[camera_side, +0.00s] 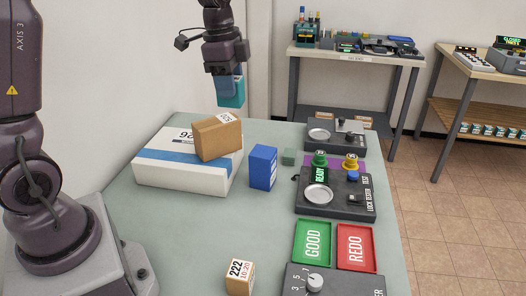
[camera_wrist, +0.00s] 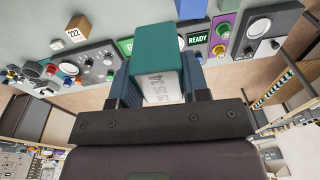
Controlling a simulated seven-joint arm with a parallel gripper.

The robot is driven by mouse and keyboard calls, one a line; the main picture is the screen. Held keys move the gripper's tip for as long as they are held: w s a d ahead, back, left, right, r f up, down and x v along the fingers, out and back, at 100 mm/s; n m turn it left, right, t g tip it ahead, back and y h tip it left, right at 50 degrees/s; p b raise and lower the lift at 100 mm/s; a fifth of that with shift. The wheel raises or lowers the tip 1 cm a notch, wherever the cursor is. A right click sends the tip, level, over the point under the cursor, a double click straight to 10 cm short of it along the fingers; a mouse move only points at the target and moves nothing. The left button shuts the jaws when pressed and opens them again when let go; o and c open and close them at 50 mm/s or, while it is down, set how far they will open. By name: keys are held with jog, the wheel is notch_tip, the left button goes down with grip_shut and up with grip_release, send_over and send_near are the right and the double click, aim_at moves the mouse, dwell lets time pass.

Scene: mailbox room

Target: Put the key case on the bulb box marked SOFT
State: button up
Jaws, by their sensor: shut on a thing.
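My gripper (camera_side: 229,72) is shut on a teal block (camera_side: 231,94) and holds it in the air above the far part of the table. In the wrist view the teal block (camera_wrist: 155,52) sits between the fingers, with a white label whose print I cannot read surely. A brown box (camera_side: 219,140) with a small white label lies askew on a white box with a blue stripe (camera_side: 182,178), below and left of my gripper. A blue box (camera_side: 263,168) stands upright beside them. I cannot read SOFT on any box, nor tell surely which thing is the key case.
A green GOOD tray (camera_side: 312,242), a red REDO tray (camera_side: 356,246) and a small box marked 222 (camera_side: 240,276) are nearer. The table's middle (camera_side: 225,225) is clear.

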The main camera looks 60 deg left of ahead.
jog(key=s+d+f, duration=0.2)
jog(key=s+f, duration=0.1)
jog(key=s, duration=0.1)
send_near(265, 152)
jog(key=shift+f, duration=0.3)
jog(key=shift+w+a+f, duration=0.15)
jog(key=shift+w+f, duration=0.25)
jog(key=shift+f, duration=1.55)
jog(key=shift+f, duration=0.15)
jog(key=o, duration=1)
jog(key=shift+c, duration=0.2)
